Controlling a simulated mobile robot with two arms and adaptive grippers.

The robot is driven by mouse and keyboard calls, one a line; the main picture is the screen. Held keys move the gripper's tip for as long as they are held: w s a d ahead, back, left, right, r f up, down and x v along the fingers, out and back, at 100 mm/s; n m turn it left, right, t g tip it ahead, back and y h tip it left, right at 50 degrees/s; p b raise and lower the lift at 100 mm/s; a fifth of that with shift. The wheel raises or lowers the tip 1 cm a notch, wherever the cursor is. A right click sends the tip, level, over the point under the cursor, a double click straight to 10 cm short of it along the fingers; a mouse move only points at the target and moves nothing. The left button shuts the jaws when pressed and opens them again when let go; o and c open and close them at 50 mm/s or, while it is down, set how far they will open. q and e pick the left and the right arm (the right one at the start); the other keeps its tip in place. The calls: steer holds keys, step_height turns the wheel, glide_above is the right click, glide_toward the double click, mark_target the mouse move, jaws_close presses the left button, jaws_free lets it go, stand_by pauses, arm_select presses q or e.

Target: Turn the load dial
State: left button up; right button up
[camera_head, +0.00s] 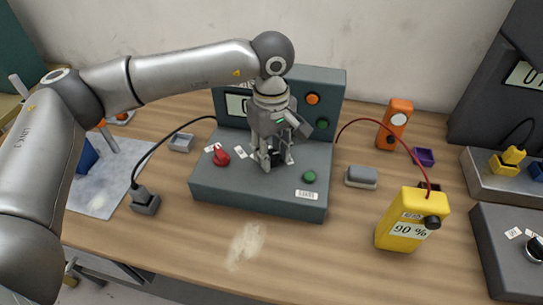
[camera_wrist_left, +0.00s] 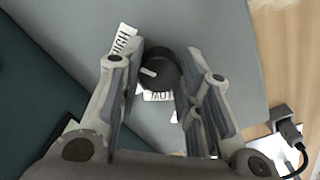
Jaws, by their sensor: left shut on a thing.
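The load dial (camera_wrist_left: 161,72) is a round black knob with a white pointer line, on the grey sloped top of the test unit (camera_head: 230,192). In the left wrist view it sits between the fingers of my left gripper (camera_wrist_left: 163,58), which is shut on it. White labels lie beside it: one reads HIGH (camera_wrist_left: 125,40), another (camera_wrist_left: 158,96) is partly covered. In the head view my left gripper (camera_head: 277,162) points down at the panel and hides most of the dial. My right gripper is not in view.
On the unit are a red knob (camera_head: 221,156), a green button (camera_head: 309,177) and an orange button (camera_head: 312,98).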

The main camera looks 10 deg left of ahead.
mark_target(272, 155)
arm_select(q)
steer(key=shift+r+m, duration=0.1)
steer(key=shift+m, duration=0.2)
steer(key=o, duration=1)
step_height(272, 155, up, 12)
stand_by(0.5)
